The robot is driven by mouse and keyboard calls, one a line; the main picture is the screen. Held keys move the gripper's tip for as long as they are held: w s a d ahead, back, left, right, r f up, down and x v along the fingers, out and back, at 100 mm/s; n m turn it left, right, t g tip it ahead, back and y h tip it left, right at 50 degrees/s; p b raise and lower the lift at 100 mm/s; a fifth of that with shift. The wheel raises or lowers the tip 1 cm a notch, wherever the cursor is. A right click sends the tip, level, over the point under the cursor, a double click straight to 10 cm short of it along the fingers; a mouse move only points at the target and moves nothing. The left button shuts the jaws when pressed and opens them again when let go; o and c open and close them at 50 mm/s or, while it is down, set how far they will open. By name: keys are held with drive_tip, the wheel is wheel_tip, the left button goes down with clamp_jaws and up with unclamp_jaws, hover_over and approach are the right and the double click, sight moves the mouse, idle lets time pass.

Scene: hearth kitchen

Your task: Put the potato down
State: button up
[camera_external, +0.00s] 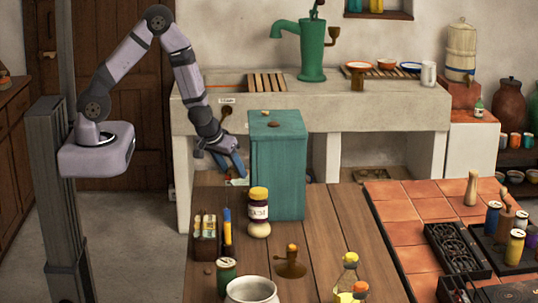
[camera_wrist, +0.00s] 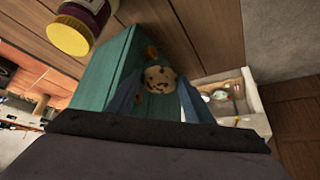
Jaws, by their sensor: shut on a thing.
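The potato (camera_wrist: 160,79), tan with dark specks, shows between the two blue fingers of my gripper (camera_wrist: 158,90) in the wrist view. My gripper is shut on it. In the external view my gripper (camera_external: 232,165) points down just left of the teal box (camera_external: 277,178), beyond the wooden table's far left edge. I cannot make out the potato there.
The teal box (camera_wrist: 107,72) is close beside my gripper's left finger. A yellow-lidded jar (camera_external: 259,205) stands on the wooden table (camera_external: 325,235). The stone sink (camera_external: 375,110) is behind.

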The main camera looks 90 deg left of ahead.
drive_tip(key=s+a+f+n+g+y+b, duration=0.1)
drive_tip(key=s+a+f+n+g+b, duration=0.2)
drive_tip(key=s+a+n, duration=0.4)
drive_tip(key=shift+m, duration=0.6)
drive_tip(key=shift+w+a+f+p, duration=0.1)
drive_tip(key=shift+w+f, duration=0.3)
drive_tip(key=shift+f, duration=1.4)
drive_tip(key=shift+w+a+f+p, duration=0.15)
drive_tip(key=shift+w+f, duration=0.3)
drive_tip(key=shift+f, duration=1.4)
drive_tip(key=shift+w+a+f+p, duration=0.1)
drive_tip(key=shift+w+f, duration=0.3)
drive_tip(key=shift+f, duration=1.4)
drive_tip(key=shift+f, duration=0.15)
drive_tip(key=o, duration=1.1)
drive_tip(key=shift+c, duration=0.2)
